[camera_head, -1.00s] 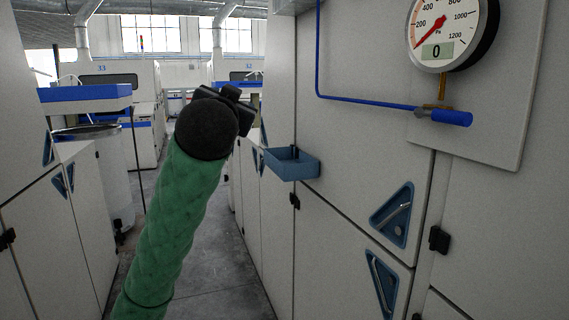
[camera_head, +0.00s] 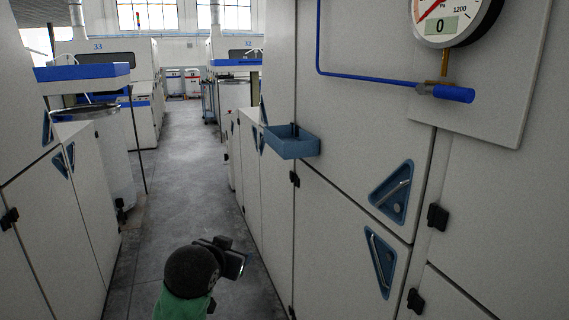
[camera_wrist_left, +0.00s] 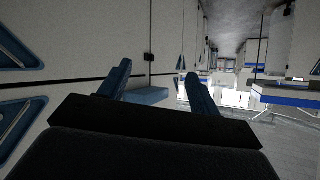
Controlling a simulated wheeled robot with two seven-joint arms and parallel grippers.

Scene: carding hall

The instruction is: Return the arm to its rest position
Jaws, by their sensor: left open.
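My left arm, in a green sleeve (camera_head: 183,305) with a black wrist (camera_head: 193,270), shows at the bottom of the head view, low over the aisle floor. It is left of the right-hand cabinets and apart from them. Its fingers are not clear in the head view. In the left wrist view, the left gripper (camera_wrist_left: 157,76) has two blue fingers spread apart with nothing between them. The blue tray (camera_wrist_left: 147,96) shows beyond the fingers, partly hidden by them. My right gripper is in neither view.
The blue tray (camera_head: 292,148) juts from the right-hand cabinet (camera_head: 340,130). A pressure gauge (camera_head: 455,18) reading 0 and a blue-handled tube (camera_head: 453,94) are at upper right. Left cabinets (camera_head: 62,220) and a pale drum (camera_head: 116,170) border the aisle. The aisle floor (camera_head: 185,180) is clear farther back.

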